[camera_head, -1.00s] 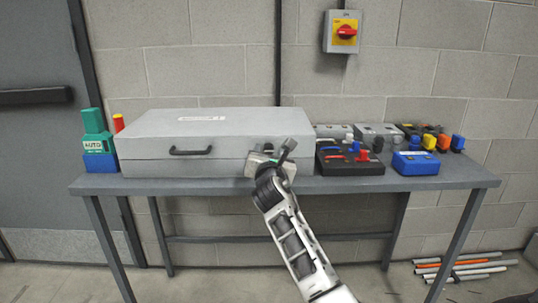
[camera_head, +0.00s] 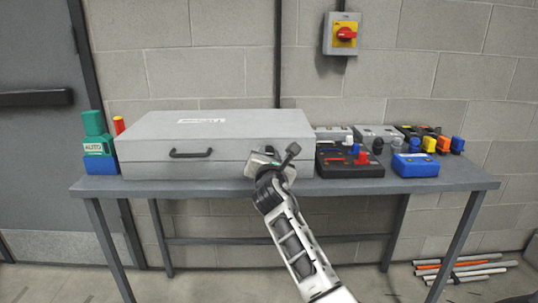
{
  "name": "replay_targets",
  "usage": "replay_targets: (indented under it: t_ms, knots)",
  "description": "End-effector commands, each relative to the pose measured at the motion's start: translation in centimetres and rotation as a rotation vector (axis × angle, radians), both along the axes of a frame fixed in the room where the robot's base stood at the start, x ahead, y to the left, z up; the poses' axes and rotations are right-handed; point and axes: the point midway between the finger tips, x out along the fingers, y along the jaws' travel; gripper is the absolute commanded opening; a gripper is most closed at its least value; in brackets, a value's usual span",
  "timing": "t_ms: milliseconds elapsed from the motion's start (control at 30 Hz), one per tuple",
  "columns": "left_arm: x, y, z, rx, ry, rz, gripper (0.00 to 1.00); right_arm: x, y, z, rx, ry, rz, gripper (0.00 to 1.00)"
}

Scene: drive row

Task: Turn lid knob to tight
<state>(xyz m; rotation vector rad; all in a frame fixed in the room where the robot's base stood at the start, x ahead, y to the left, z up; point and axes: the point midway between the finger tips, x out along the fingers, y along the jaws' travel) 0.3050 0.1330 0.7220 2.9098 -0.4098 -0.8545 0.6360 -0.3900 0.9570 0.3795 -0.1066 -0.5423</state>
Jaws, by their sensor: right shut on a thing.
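A large grey case (camera_head: 140,150) with a closed lid lies on the table, with a dark handle (camera_head: 190,153) on its front. My right gripper (camera_head: 275,158) is at the right part of the case's front, near the lid seam. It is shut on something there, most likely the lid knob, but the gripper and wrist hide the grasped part. A dark, bar-like piece sticks up and to the right at the gripper. I cannot tell from this view how far the knob is turned. My left gripper is out of view.
The grey table (camera_head: 430,184) also holds a green and blue AUTO block (camera_head: 97,147) at left. A black box (camera_head: 345,170) with knobs, a blue box (camera_head: 416,164) and several other devices stand at right.

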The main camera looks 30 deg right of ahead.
Motion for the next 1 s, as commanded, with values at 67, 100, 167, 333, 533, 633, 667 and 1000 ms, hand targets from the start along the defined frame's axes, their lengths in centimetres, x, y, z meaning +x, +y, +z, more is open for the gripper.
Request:
replay_targets:
  t_ms: [67,100,167,333,533,633,667,1000]
  knots:
    - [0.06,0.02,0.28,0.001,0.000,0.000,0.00,-0.01,-0.01,0.09,0.048,-0.028,0.000,0.03]
    - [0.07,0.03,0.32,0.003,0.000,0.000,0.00,-0.01,-0.02,0.10,0.076,-0.046,0.000,0.03]
    - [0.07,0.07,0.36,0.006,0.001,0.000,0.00,-0.01,-0.02,0.12,0.121,-0.074,0.000,0.03]
    - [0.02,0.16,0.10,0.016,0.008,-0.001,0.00,-0.01,-0.02,0.10,0.258,-0.159,0.000,0.03]
    - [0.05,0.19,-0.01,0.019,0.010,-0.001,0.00,-0.02,-0.03,0.02,0.421,-0.259,-0.001,0.03]
    - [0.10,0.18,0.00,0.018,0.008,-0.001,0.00,-0.03,-0.07,-0.01,0.503,-0.308,-0.001,0.03]
    - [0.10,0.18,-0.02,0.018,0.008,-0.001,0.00,-0.03,-0.08,-0.01,0.528,-0.324,-0.002,0.03]
    - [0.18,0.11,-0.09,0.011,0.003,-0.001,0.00,-0.04,-0.09,-0.10,0.803,-0.494,-0.001,0.03]
